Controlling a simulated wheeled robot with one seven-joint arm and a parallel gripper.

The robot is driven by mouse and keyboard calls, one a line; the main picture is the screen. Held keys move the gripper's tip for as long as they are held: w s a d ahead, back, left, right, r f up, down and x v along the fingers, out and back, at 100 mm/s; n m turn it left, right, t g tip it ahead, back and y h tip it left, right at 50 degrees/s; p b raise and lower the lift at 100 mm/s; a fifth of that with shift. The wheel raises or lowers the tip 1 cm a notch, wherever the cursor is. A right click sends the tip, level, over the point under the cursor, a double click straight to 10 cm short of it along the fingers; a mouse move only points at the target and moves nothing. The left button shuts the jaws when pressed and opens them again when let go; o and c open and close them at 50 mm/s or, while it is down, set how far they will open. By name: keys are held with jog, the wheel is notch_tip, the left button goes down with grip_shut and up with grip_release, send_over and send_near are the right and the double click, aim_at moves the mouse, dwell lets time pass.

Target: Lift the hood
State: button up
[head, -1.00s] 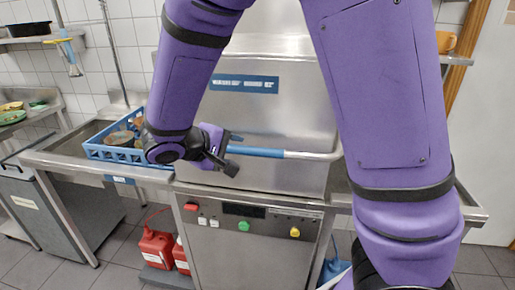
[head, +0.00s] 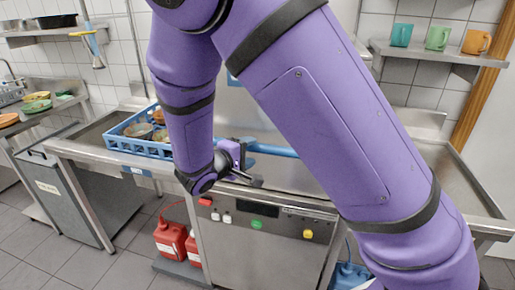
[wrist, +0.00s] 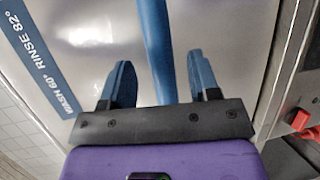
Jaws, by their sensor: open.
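The hood (head: 245,112) of the steel dishwasher is a shiny metal box, largely hidden by my arm in the head view. Its blue bar handle (head: 272,150) runs across the front, partly hidden by my arm. My gripper (head: 248,178) is at the visible left part of the handle. In the wrist view, the handle (wrist: 155,45) passes between the two blue fingers of my open gripper (wrist: 160,62), with a gap on each side. The hood's steel face (wrist: 95,35) lies behind. I cannot tell how deep the handle sits between the fingers.
A blue crate of dishes (head: 140,142) stands on the left counter. The control panel (head: 265,212) is below the hood. Red canisters (head: 171,240) and a blue one (head: 350,275) stand on the floor. A shelf with mugs (head: 438,38) is at the right. Open floor lies at the front left.

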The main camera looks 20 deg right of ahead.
aim_at(254, 149)
jog(key=shift+x, duration=2.05)
grip_shut()
